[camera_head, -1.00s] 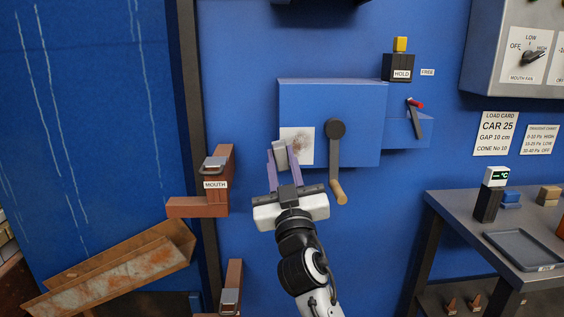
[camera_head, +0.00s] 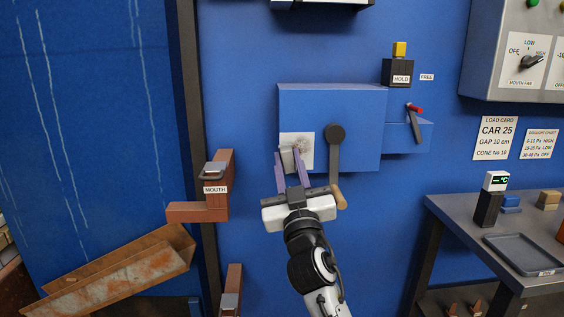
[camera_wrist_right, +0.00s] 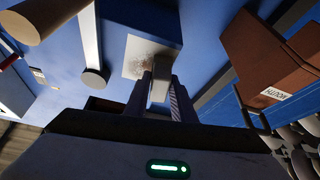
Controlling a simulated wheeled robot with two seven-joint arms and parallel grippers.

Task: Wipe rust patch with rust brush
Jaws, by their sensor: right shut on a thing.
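The rust patch (camera_head: 304,146) is a brownish smudge on a white plate on the front of the blue box (camera_head: 350,110). It also shows in the right wrist view (camera_wrist_right: 148,54). My right gripper (camera_head: 293,164) is shut on a small pale grey block, the rust brush (camera_head: 287,160). The brush is in front of the plate's lower left part and covers some of it. In the right wrist view the brush (camera_wrist_right: 160,82) stands between the fingers, its far end by the patch's lower edge. I cannot tell whether it touches the plate. My left gripper is not in view.
A dark crank (camera_head: 335,150) with a wooden handle hangs just right of the plate. A brick-coloured bracket marked MOUTH (camera_head: 217,188) sticks out at left. A rusty channel (camera_head: 125,275) leans at lower left. A grey table (camera_head: 500,235) with a tray stands at right.

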